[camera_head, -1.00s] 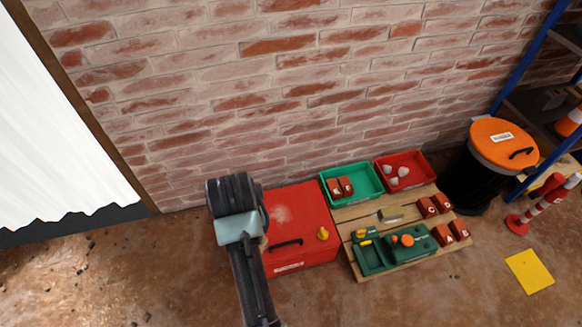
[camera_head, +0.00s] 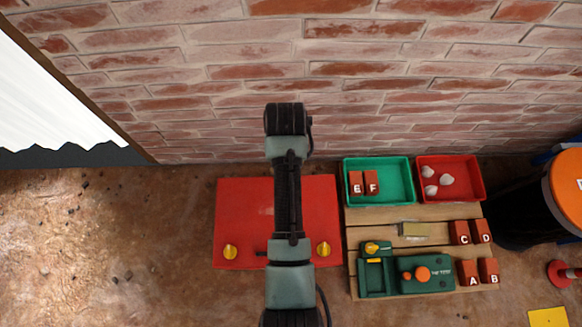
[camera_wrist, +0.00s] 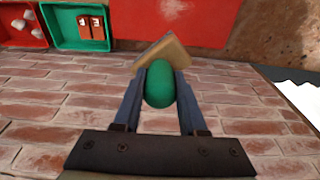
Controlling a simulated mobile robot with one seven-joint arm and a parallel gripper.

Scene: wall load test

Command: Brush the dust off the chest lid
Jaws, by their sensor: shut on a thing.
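The red chest (camera_head: 240,205) stands against the brick wall, its lid up, with two yellow latches (camera_head: 230,251) on its front part. My gripper (camera_wrist: 160,92) is shut on a brush with a green handle (camera_wrist: 160,84) and a tan head (camera_wrist: 163,53). In the wrist view the brush head overlaps the lid's wall-side edge; the lid (camera_wrist: 180,18) is behind it. I cannot tell whether they touch. The gripper is hidden in the head view.
Green (camera_head: 398,195) and red (camera_head: 462,188) bins stand behind. The brick wall (camera_head: 400,110) is close. Floor left is open.

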